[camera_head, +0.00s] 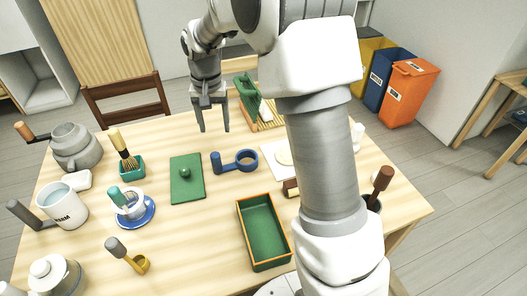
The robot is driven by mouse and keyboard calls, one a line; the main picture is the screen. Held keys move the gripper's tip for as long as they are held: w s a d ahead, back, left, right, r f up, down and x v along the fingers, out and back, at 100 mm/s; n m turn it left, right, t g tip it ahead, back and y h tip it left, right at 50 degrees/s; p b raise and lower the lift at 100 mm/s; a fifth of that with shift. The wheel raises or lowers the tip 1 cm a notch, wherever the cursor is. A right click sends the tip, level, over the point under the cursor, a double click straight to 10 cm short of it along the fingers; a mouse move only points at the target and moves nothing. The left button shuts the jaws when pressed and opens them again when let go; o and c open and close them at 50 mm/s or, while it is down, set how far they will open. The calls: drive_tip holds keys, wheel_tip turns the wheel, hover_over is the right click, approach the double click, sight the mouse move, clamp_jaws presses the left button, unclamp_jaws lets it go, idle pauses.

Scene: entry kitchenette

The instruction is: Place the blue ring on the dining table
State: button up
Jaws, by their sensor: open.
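The blue ring (256,163) lies on the light wooden dining table (190,136), near the middle. A short blue bar runs left from it to a small dark blue upright cylinder (216,163). My gripper (213,129) points down above the far part of the table, behind the ring in the picture and apart from it. Its two fingers are spread, with nothing seen between them. My arm crosses the right side of the table and hides part of it.
A green board with a knob (187,186) lies left of the ring, and a green tray with an orange rim (242,224) in front. A green stand (246,92) is behind. Mugs and a grinder (77,148) crowd the left. A chair (127,101) stands behind the table.

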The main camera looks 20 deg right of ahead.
drive_tip(key=s+d+r+n+t, duration=0.2)
drive_tip(key=s+d+r+t, duration=0.15)
drive_tip(key=s+r, duration=1)
drive_tip(key=s+d+n+t, duration=0.1)
drive_tip(key=s+d, duration=0.1)
drive_tip(key=s, duration=1.2)
drive_tip(key=shift+s+f+n, duration=0.15)
drive_tip(key=shift+s+n, duration=0.2)
drive_tip(key=shift+n, duration=0.05)
